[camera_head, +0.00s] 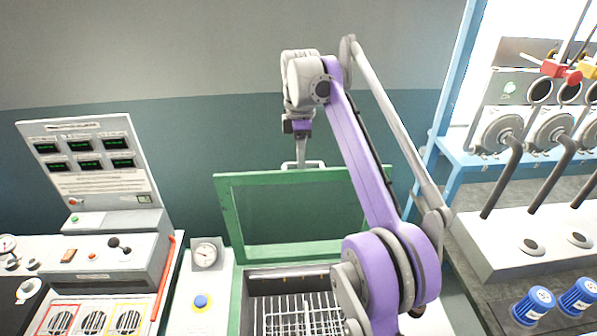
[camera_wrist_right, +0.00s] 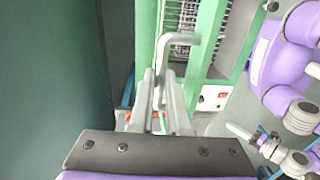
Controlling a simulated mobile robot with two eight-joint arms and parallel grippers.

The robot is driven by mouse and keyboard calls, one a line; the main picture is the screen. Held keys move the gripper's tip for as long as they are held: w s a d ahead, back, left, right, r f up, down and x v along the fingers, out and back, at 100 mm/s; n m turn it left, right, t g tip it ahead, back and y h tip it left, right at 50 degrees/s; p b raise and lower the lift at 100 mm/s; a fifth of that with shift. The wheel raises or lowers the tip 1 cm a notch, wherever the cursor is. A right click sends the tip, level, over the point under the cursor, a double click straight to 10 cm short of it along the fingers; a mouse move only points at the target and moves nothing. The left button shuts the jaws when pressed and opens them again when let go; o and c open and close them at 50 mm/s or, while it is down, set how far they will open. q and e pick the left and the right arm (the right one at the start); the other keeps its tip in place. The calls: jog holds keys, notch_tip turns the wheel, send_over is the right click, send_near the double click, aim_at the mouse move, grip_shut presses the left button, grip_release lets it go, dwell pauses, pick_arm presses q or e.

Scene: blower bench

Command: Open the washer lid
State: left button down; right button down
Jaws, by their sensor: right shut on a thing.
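The washer lid (camera_head: 226,207) is a green frame with a dark panel, standing raised and nearly upright at the back of the washer (camera_head: 237,300). Its pale bar handle (camera_head: 287,166) is on the top edge. My right gripper (camera_head: 303,163) reaches down to this handle from above. In the right wrist view my right gripper (camera_wrist_right: 161,78) is shut on the handle (camera_wrist_right: 186,38), whose bent end sticks out past the fingers. The open washer shows a wire rack (camera_head: 290,318) inside. My left gripper is not in the head view.
A control panel with green displays (camera_head: 85,145) stands at the left. A gauge box with a blue button (camera_head: 200,301) is beside the washer. A blue frame (camera_head: 440,130) and blue-capped items (camera_head: 533,305) are at the right. The wall is close behind the lid.

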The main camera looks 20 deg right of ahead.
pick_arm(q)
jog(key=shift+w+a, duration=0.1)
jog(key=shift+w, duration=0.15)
pick_arm(e)
jog(key=shift+w+d+f, duration=0.1)
jog(key=shift+w+d, duration=0.15)
jog(key=shift+w, duration=0.55)
jog(key=shift+w+d, duration=0.2)
jog(key=shift+w, duration=0.7)
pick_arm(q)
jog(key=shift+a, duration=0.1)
pick_arm(e)
jog(key=c, duration=0.9)
grip_release()
jog(key=shift+s, duration=0.2)
